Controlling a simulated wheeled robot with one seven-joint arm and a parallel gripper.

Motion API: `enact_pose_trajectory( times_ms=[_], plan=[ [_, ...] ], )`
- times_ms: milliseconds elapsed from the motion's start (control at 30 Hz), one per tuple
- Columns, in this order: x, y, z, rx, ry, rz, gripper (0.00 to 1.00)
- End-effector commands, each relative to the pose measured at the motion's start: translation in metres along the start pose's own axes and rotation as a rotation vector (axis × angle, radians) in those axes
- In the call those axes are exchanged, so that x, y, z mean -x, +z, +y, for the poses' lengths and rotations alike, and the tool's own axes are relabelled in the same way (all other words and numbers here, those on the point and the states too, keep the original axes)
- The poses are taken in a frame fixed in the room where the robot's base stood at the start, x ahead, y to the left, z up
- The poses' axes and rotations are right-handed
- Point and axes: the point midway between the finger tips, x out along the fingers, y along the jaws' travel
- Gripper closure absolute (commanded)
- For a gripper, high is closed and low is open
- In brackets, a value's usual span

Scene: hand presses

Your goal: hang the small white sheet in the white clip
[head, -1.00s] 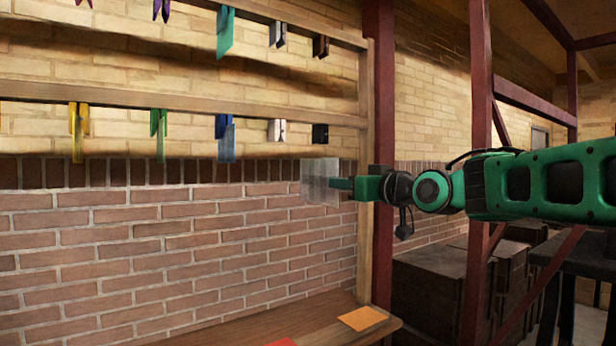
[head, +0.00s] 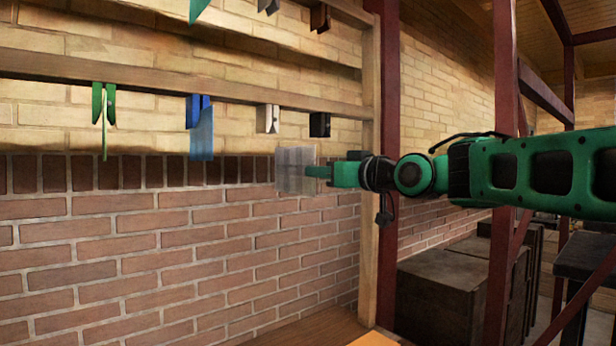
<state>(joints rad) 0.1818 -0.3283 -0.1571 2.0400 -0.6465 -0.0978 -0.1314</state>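The small white sheet (head: 296,171) is a pale, partly see-through square at the end of my arm. My gripper (head: 318,172) is shut on its right edge and holds it upright in front of the brick wall. The white clip (head: 267,119) hangs on the lower wooden rail, up and to the left of the sheet. No sheet shows in the white clip. A gap shows between the sheet's top edge and the clip. How far the sheet is from the clip in depth I cannot tell.
A black clip (head: 319,125) hangs right of the white one. A blue clip (head: 200,112) holding a blue sheet and a green clip (head: 103,104) with a green sheet hang to the left. A wooden post (head: 370,200) stands right. An orange sheet (head: 374,338) lies below.

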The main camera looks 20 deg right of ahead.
Motion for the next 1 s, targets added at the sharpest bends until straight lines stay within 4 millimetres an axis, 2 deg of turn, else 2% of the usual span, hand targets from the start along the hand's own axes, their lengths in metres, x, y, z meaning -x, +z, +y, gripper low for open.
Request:
enact_pose_trajectory(
  times_ms=[267, 1000],
  plan=[
    [-0.013, -0.001, 0.000, 0.000, -0.001, -0.001, 1.00],
    [-0.076, -0.005, 0.000, -0.001, -0.001, -0.001, 1.00]
  ],
)
